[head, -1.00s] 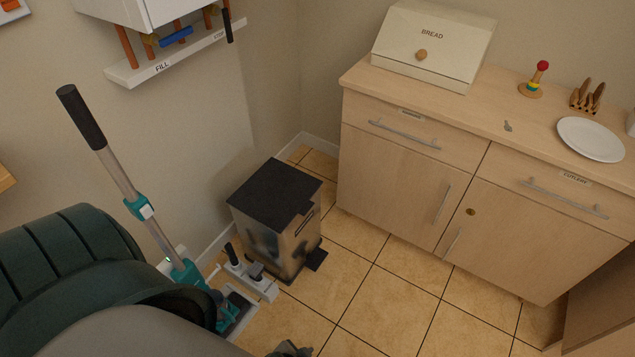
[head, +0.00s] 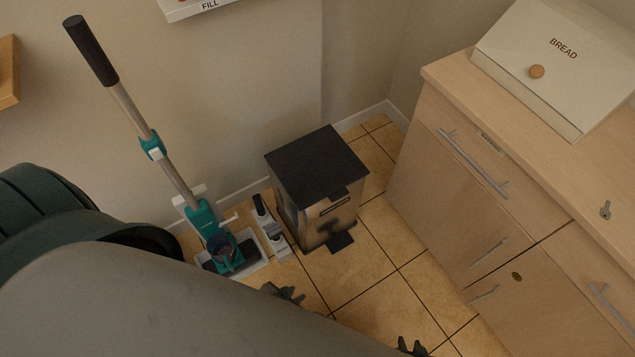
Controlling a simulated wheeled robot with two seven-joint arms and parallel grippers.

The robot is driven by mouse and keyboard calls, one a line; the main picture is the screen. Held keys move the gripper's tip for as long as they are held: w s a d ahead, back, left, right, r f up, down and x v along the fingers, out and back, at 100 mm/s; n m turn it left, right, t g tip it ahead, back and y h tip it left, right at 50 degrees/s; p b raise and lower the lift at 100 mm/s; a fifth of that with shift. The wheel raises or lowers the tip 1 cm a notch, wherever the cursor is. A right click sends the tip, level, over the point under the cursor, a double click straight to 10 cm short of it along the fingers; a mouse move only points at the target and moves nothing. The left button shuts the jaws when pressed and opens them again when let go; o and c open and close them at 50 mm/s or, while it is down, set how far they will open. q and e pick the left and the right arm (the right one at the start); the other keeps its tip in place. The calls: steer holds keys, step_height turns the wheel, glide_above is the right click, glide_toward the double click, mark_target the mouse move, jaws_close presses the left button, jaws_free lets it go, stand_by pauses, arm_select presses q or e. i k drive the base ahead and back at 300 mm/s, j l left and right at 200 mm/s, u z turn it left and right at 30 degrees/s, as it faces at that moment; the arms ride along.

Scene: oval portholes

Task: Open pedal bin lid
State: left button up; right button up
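The pedal bin (head: 325,215) stands on the tiled floor near the wall corner, a metallic box with a dark flat lid (head: 316,166). The lid lies closed on top. Its dark pedal (head: 341,242) sticks out low at the front. My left gripper (head: 284,293) is a small dark shape below the bin in the picture, apart from it and partly hidden by my own body. My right gripper (head: 412,347) just shows at the bottom edge, right of the left one. Neither shows clearly whether its fingers are open or shut.
A teal upright floor cleaner (head: 213,230) and a small white-and-grey stand (head: 270,230) are close to the bin's left side. A wooden cabinet (head: 440,205) with a bread box (head: 555,65) on it stands to the right. Tiled floor (head: 385,255) between is clear.

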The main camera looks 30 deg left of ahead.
mark_target(318, 165)
steer(key=i+l+u, duration=0.2)
steer(key=u, duration=0.15)
steer(key=i+l+u, duration=0.15)
steer(key=l+u, duration=0.15)
steer(key=i+l+u, duration=0.1)
steer(key=l+u, duration=0.55)
steer(key=i+l, duration=0.05)
steer(key=l, duration=0.05)
